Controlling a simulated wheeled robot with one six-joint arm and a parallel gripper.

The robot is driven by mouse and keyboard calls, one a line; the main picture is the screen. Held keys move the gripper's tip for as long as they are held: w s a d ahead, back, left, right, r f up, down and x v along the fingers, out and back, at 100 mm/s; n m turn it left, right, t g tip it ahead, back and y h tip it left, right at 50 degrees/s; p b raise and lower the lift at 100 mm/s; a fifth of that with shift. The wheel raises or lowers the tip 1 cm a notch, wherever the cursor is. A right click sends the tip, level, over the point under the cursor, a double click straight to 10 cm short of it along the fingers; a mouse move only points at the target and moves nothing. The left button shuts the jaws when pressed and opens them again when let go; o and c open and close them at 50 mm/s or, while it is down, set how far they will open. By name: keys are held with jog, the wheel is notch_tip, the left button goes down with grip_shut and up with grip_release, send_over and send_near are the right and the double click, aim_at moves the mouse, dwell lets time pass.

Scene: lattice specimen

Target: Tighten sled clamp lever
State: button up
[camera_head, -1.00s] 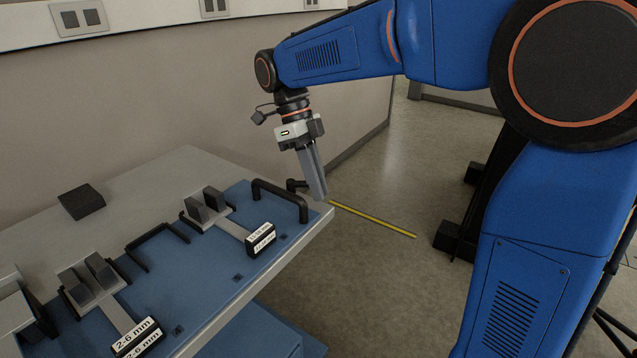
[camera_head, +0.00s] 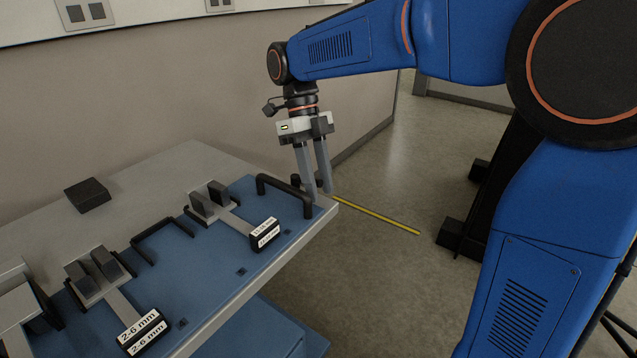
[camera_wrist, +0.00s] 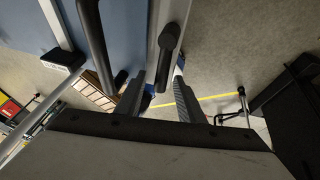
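The clamp lever, a short black handle with a round knob (camera_wrist: 167,45), sits on the light table edge in the wrist view. In the camera_head view a small part of it (camera_head: 296,182) shows, partly hidden behind the fingers.
A black bar handle (camera_head: 285,190) stands on the blue plate (camera_head: 215,262) close to the fingers. Labelled clamps with grey blocks (camera_head: 209,198) and a black box (camera_head: 88,194) lie farther left. A wall rises behind the table. Floor with a yellow strip (camera_head: 375,215) is open at right.

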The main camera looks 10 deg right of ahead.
jog(key=shift+v, duration=3)
